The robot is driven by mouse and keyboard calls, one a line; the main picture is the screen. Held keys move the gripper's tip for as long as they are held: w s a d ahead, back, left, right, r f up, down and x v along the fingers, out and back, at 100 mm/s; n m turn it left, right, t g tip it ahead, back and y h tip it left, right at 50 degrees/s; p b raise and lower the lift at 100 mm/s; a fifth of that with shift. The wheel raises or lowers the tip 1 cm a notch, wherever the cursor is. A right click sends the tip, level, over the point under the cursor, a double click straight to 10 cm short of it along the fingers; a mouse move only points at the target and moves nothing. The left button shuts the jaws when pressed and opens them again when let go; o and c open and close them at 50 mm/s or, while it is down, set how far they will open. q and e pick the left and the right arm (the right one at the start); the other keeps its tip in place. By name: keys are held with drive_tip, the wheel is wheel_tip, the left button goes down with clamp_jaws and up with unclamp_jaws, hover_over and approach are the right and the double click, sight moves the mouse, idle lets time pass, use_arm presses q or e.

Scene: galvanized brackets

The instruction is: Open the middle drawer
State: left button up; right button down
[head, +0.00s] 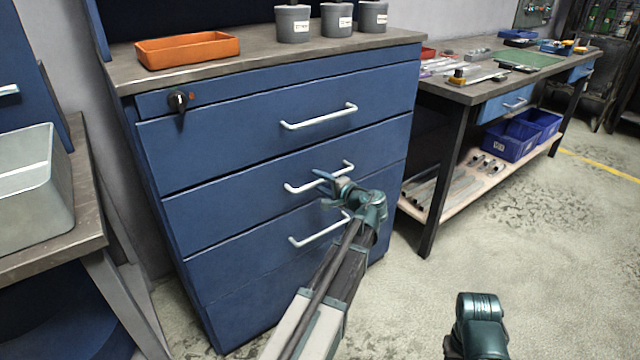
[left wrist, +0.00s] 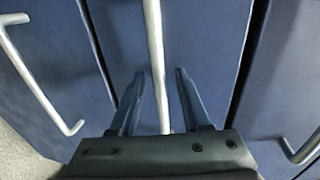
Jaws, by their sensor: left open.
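The blue cabinet has three drawers with white bar handles. The middle drawer (head: 230,208) looks shut, flush with the drawers above and below. My left gripper (head: 322,185) is at its handle (head: 296,188), near the handle's middle. In the left wrist view, the middle handle (left wrist: 155,45) runs between the two open fingers of the left gripper (left wrist: 158,80), one on each side. The fingers do not close on the bar. Part of the handle is hidden by my left arm in the head view. A part of my right arm shows at the bottom right; its fingers are not visible.
The top handle (head: 320,117) and the bottom handle (head: 318,230) lie just above and below. A key sits in the lock (head: 179,98). An orange tray (head: 187,50) and grey cups (head: 292,24) stand on top. Floor in front is clear; a workbench (head: 470,92) stands right.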

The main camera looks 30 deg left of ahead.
use_arm(q)
drive_tip(key=shift+c, duration=0.3)
clamp_jaws()
idle(1.2)
